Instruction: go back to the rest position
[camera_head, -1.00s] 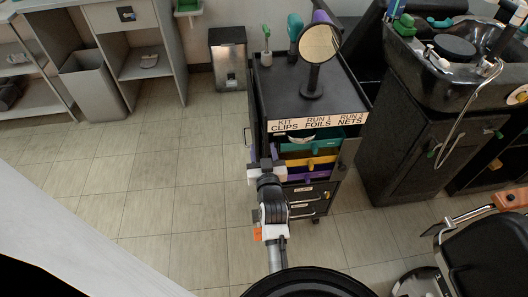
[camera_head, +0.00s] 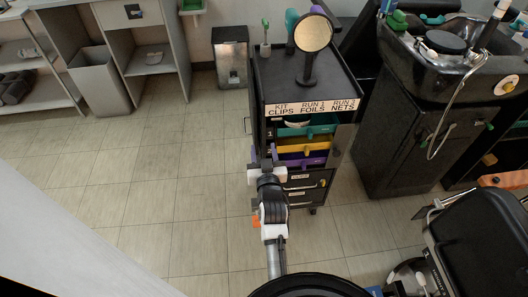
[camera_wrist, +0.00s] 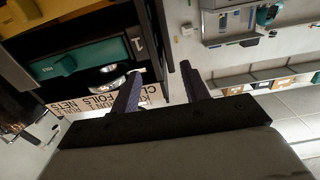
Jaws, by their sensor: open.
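My gripper (camera_wrist: 160,90) is open in the wrist view, with its two dark fingers apart and nothing between them. In the head view my arm reaches forward from the bottom middle, and my gripper (camera_head: 262,158) is at the front left of the black trolley (camera_head: 313,80). The wrist view is turned over, and it shows the trolley's label strip and open drawers beside the left finger. I cannot tell from the frames whether a finger touches the trolley.
A round mirror (camera_head: 313,34) stands on the trolley top. Teal (camera_head: 318,130), yellow (camera_head: 290,145) and purple (camera_head: 305,161) drawers show in its front. A black wash basin (camera_head: 455,70) is at the right, with a black chair (camera_head: 485,240) before it. The floor at left is clear.

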